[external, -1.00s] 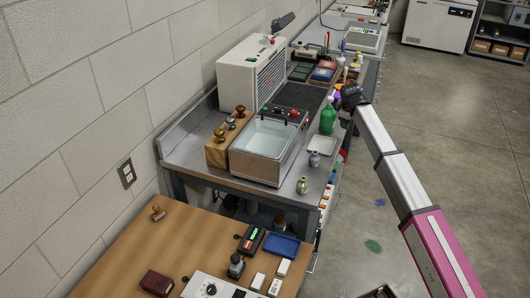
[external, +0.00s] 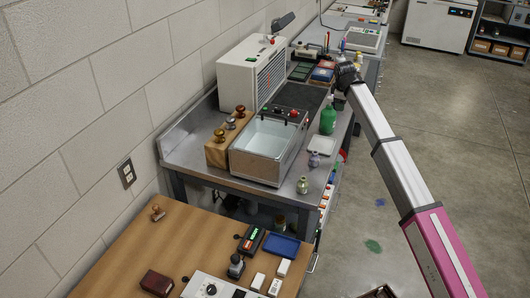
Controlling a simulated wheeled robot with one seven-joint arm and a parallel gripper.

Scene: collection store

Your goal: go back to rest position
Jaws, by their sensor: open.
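My gripper (external: 346,82) shows small and dark at the far end of my arm, above the right edge of the metal workbench (external: 208,176). Its fingers are too small to make out well, and I see nothing held in it. It is apart from the green bottle (external: 327,121), which stands upright on the bench nearer the camera. My arm reaches from the lower right up to the gripper and hides part of the bench's right side.
The bench holds a water basin (external: 268,137), a white box unit (external: 243,75), a white tray (external: 322,144) and small bottles. A wooden table (external: 120,245) with stamps and pads stands in front. The floor (external: 455,130) at the right is mostly open.

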